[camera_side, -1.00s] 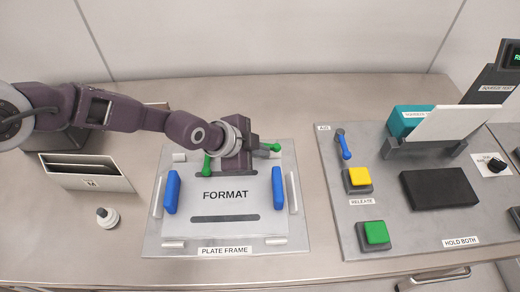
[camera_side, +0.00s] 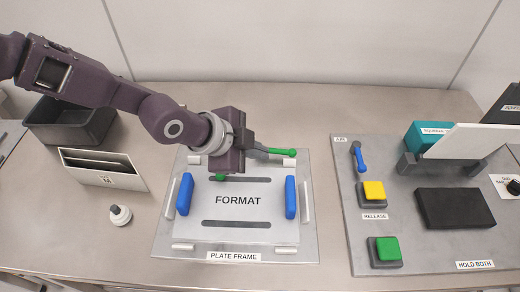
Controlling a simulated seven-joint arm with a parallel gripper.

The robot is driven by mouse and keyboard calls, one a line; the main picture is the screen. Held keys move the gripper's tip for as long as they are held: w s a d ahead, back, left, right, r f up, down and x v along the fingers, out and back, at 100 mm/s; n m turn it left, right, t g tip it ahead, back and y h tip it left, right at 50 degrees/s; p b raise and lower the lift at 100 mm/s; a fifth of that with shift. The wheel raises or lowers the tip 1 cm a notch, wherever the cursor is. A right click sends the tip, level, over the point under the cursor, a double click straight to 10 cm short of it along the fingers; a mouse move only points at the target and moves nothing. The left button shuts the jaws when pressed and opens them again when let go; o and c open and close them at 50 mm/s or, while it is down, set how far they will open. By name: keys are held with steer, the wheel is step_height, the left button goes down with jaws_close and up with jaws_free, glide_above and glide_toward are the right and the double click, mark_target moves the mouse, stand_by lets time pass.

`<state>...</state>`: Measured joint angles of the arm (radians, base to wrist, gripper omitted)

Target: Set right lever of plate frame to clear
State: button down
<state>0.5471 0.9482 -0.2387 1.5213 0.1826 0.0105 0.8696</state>
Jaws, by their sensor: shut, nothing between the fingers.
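The plate frame (camera_side: 168,225) lies flat on the bench, with a plate marked FORMAT (camera_side: 238,225) between two blue handles. The right lever (camera_side: 282,152) has a green handle at the frame's back edge, pointing right and roughly level in the picture. A green knob (camera_side: 220,177) of the left lever shows below my gripper; the rest of that lever is hidden. My gripper (camera_side: 228,166) is shut and empty over the back of the frame, left of the right lever. Its fingertips are mostly hidden by its own body, so I cannot tell whether they touch anything.
A control panel (camera_side: 350,235) on the right carries a blue AIR lever (camera_side: 358,156), a yellow button (camera_side: 373,191) and a green button (camera_side: 387,248). On the left are a white holder (camera_side: 110,170), a small white knob (camera_side: 120,214) and a black bin (camera_side: 40,125). Bare bench lies in front.

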mark_target(281, 154)
steer(key=shift+n+t+y, duration=0.4)
steer(key=shift+n, duration=0.3)
steer(key=x, duration=0.9)
steer(key=shift+f, duration=0.5)
steer(key=shift+w, duration=0.1)
steer(key=shift+w+d+r, duration=0.15)
steer(key=shift+w+r, duration=0.05)
steer(key=shift+w, duration=0.45)
